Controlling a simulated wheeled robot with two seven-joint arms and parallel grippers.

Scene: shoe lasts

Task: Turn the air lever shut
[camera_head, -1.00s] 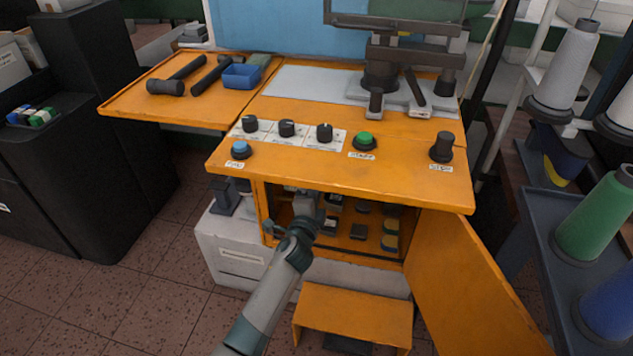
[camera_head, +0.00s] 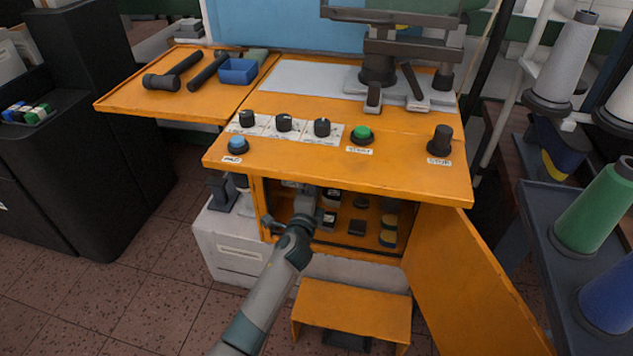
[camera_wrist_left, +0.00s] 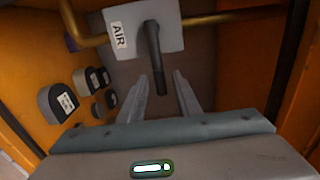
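The air lever (camera_wrist_left: 153,50) is a dark handle on a light grey plate marked AIR (camera_wrist_left: 174,27), inside the orange cabinet. In the left wrist view it hangs down, slightly tilted, its free end reaching between my left fingers. My left gripper (camera_wrist_left: 158,76) is open, one finger on each side of the lever's lower end, with visible gaps. In the head view my left gripper (camera_head: 303,197) is inside the cabinet opening under the orange worktop, where the lever cannot be made out. My right gripper is not in view.
The cabinet door (camera_head: 470,275) stands open at the right. The worktop (camera_head: 330,165) with knobs and buttons overhangs the opening. Several small round-topped items (camera_wrist_left: 62,103) stand left of my fingers in the wrist view. A brass pipe (camera_wrist_left: 85,38) runs to the plate. An orange step (camera_head: 352,312) is below.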

